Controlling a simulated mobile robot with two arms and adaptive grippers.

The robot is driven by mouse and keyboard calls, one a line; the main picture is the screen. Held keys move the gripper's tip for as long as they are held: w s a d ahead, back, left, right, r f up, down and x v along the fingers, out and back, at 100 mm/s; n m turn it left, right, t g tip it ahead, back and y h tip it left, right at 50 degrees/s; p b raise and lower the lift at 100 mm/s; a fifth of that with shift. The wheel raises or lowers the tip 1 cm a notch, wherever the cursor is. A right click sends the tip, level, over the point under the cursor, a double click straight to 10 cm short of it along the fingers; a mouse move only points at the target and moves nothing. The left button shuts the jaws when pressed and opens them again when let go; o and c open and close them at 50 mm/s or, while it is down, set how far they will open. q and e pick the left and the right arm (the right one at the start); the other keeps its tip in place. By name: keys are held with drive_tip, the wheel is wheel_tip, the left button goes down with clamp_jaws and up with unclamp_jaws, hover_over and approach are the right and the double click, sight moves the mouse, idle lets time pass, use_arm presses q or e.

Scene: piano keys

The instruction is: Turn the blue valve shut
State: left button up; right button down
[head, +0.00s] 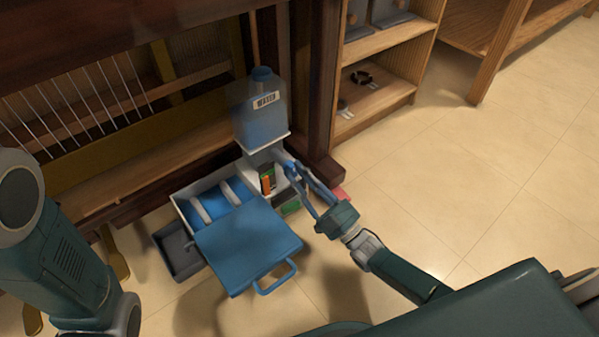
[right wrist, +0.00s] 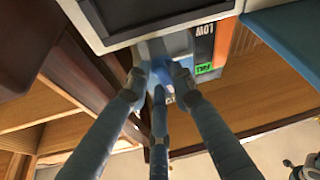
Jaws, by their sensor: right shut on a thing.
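The blue valve (right wrist: 160,72) sits on a light grey fitting under the device's body in the right wrist view. My right gripper (head: 291,172) reaches it from the right in the head view, beside the white body (head: 254,160) below the water tank. Its three fingers (right wrist: 158,88) are closed around the valve in the right wrist view, and the fingertips cover part of it. In the head view the fingers hide most of the valve, so I cannot tell its exact turn. My left arm enters at the left; its gripper is out of frame.
The blue water tank (head: 261,112) stands upright above the valve. A LOW/FULL gauge (right wrist: 205,52) is beside it. An open blue lid (head: 247,245) with a handle and a grey tray (head: 178,252) lie in front. A dark wooden post (head: 318,90) stands close behind; open floor (head: 460,180) lies right.

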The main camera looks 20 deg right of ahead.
drive_tip(key=shift+s+a+r+m+t+h, duration=0.15)
drive_tip(key=shift+m+h, duration=0.15)
drive_tip(key=shift+m, duration=0.3)
drive_tip(key=shift+w+a+m+t+h, duration=0.1)
drive_tip(key=shift+a+m+h, duration=0.15)
drive_tip(key=shift+m, duration=0.35)
drive_tip(key=shift+s+a+r+m+t+h, duration=0.15)
drive_tip(key=shift+m+h, duration=0.2)
drive_tip(key=shift+m, duration=0.25)
drive_tip(key=shift+w+d+f+m+p, duration=0.1)
drive_tip(key=shift+m+p, duration=0.2)
drive_tip(key=shift+m, duration=0.1)
drive_tip(key=c, duration=1.5)
unclamp_jaws()
drive_tip(key=shift+d, duration=0.1)
drive_tip(key=shift+d+f, duration=0.1)
drive_tip(key=shift+f, duration=0.05)
drive_tip(key=shift+s+d+f, duration=0.1)
drive_tip(key=shift+s, duration=0.1)
drive_tip(key=v, duration=1.1)
drive_tip(key=shift+s, duration=0.25)
